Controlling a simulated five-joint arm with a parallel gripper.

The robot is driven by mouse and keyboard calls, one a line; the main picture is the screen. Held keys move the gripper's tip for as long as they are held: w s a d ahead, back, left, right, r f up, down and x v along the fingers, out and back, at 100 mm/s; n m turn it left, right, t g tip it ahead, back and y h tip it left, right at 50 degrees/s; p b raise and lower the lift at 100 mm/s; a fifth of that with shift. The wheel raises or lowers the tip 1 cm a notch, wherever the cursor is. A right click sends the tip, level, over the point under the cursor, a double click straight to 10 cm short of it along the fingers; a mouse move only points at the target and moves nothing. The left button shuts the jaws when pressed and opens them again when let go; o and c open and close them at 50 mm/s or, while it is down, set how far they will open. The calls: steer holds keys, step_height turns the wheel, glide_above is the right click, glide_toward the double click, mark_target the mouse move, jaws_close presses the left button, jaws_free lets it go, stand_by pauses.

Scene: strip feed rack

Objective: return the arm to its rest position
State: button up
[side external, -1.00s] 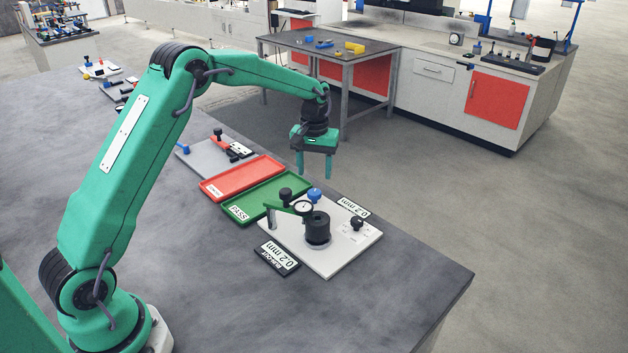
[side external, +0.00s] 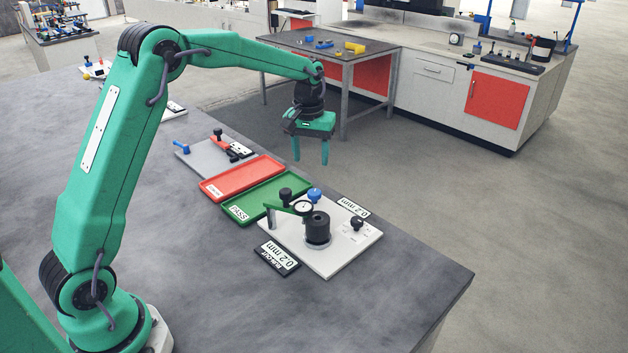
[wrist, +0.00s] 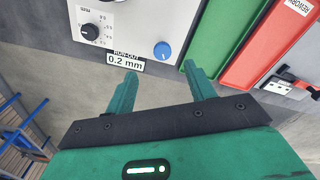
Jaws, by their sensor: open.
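My gripper (side external: 310,156) is open and empty, its two green fingers pointing down. In the side view it hangs in the air above and behind the trays, near the bench's far edge. In the wrist view my gripper (wrist: 160,76) shows its fingers apart with nothing between them. Beyond the fingertips are the run-out plate (wrist: 112,35) with a blue knob (wrist: 162,51) and a 0.2 mm label (wrist: 126,61). My arm is raised, its upper link standing almost upright.
A white gauge plate (side external: 330,262) with a dial and black cylinder stands on the bench (side external: 400,290). Beside it are a green PASS tray (side external: 245,213), a red tray (side external: 215,188) and a grey plate (side external: 195,160). A metal table (side external: 300,43) stands behind.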

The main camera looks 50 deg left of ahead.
steer(key=s+d+r+m+t, duration=0.2)
steer(key=s+d+r+m, duration=0.15)
steer(key=s+r, duration=0.95)
steer(key=s+d+f+m+t, duration=0.1)
steer(key=s, duration=0.8)
steer(key=s+d+f+m+t, duration=0.1)
steer(key=s+d+f+t, duration=0.1)
steer(key=s, duration=0.7)
steer(key=shift+d+f, duration=0.2)
steer(key=shift+f, duration=0.05)
